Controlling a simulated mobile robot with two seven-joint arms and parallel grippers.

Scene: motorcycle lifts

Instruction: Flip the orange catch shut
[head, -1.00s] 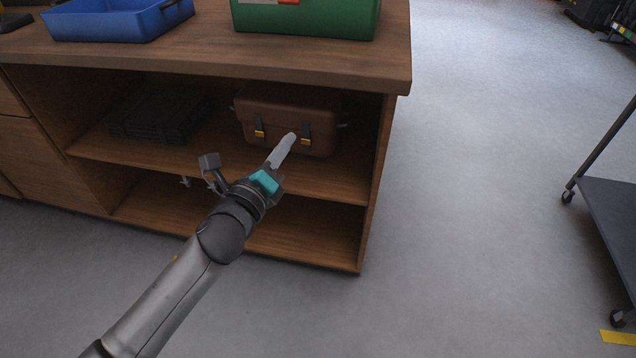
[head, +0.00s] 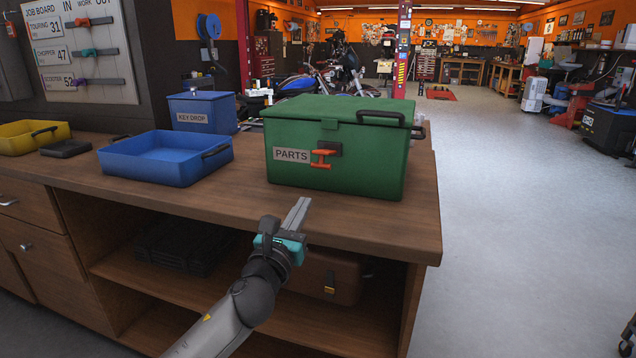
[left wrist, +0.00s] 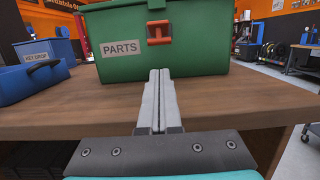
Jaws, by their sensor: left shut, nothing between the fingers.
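The orange catch (head: 322,159) is on the front of the green parts box (head: 358,175), to the right of its PARTS label. The box's lid is down. The catch also shows in the left wrist view (left wrist: 158,32), straight beyond the fingertips. My left gripper (head: 298,212) is shut and empty, in front of the bench edge and a little below the catch. It is apart from the box. In the left wrist view its fingers (left wrist: 158,85) point at the box front below the catch. My right gripper is not in view.
A blue tray (head: 165,168) and a blue KEY DROP box (head: 203,112) stand left of the green box on the wooden bench (head: 225,200). A brown case (head: 345,278) sits on the shelf below. The floor at the right is open.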

